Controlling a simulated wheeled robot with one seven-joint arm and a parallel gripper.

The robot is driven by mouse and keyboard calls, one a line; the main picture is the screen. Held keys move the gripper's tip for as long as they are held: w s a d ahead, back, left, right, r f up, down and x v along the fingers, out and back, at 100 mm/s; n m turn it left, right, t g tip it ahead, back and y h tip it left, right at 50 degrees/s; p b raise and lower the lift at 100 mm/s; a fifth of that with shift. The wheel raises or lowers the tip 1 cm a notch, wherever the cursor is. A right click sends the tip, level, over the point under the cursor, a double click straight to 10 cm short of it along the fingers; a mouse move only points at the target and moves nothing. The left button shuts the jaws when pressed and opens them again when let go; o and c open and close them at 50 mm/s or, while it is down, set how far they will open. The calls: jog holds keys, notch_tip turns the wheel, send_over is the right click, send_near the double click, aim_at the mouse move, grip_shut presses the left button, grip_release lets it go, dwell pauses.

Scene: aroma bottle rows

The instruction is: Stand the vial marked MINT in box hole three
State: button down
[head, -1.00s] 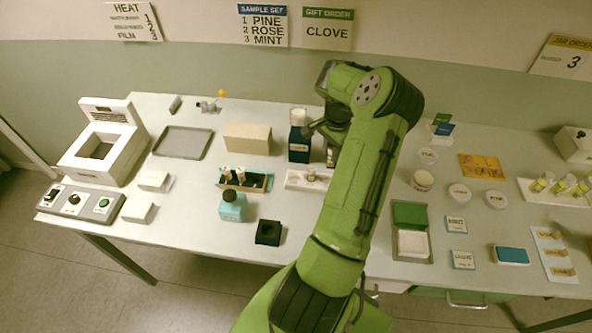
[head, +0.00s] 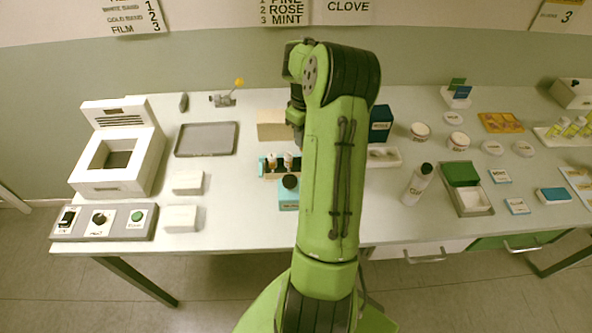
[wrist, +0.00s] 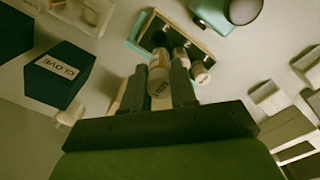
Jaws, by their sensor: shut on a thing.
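My gripper (wrist: 158,92) is shut on the MINT vial (wrist: 159,88), whose label shows between the fingers in the wrist view. The box (wrist: 146,31), with a dark top and pale sides, lies just beyond the fingertips. In the head view the box (head: 282,176) also shows two vials, one (head: 271,163) and another (head: 288,160), beside my arm. My arm hides the gripper and the held vial there. I cannot tell whether the held vial's lower end is above the box or inside a hole.
A white bottle (head: 418,185) stands farther right.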

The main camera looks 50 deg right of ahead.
jog(key=f, duration=0.8)
jog(key=shift+s+d+f+b, duration=0.1)
jog(key=shift+d+f+b, duration=0.15)
jog(key=shift+f+b, duration=0.15)
jog(key=shift+a+f, duration=0.1)
jog(key=c, duration=0.9)
grip_release()
